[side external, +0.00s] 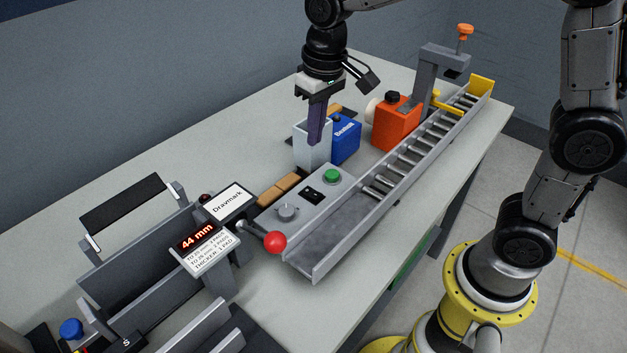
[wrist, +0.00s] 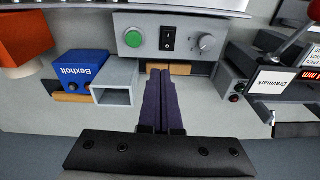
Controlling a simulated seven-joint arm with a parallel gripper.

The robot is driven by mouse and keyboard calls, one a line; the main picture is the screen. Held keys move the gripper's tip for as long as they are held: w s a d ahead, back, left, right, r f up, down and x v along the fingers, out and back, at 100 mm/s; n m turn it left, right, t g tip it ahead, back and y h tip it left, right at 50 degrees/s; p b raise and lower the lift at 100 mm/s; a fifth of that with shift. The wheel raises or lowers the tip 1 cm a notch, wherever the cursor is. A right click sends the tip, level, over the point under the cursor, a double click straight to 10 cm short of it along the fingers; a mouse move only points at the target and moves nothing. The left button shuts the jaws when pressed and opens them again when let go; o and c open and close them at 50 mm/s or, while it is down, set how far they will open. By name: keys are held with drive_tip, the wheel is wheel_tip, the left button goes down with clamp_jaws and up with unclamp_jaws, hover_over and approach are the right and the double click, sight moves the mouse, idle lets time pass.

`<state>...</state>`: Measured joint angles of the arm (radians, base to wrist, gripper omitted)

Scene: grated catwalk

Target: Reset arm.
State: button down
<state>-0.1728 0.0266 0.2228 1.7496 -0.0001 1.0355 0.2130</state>
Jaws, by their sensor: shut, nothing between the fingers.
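My gripper (side external: 316,140) hangs pointing down over the middle of the bench in the side view. Its dark purple fingers are together and empty. They overlap a pale grey open-topped box (side external: 303,148) in that view. In the wrist view the closed fingers (wrist: 160,72) lie beside the grey box (wrist: 114,98), with wooden blocks (wrist: 181,69) beyond the tips. I cannot tell the exact height of the fingers above the bench.
A blue Bexholt box (side external: 345,143) and an orange container (side external: 397,125) stand beside the grey box. A control panel with a green button (side external: 332,176) adjoins a roller conveyor (side external: 410,160). A red-knobbed lever (side external: 274,242) and a 44 mm display (side external: 197,237) are nearer the camera.

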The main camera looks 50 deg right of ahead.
drive_tip(key=s+d+r+t, duration=0.2)
drive_tip(key=s+d+r, duration=0.1)
drive_tip(key=s, duration=0.5)
drive_tip(key=s+d+r+t, duration=0.2)
drive_tip(key=s+d+r, duration=0.15)
drive_tip(key=s, duration=0.55)
drive_tip(key=s+f, duration=0.3)
drive_tip(key=s, duration=0.1)
drive_tip(key=shift+f, duration=0.4)
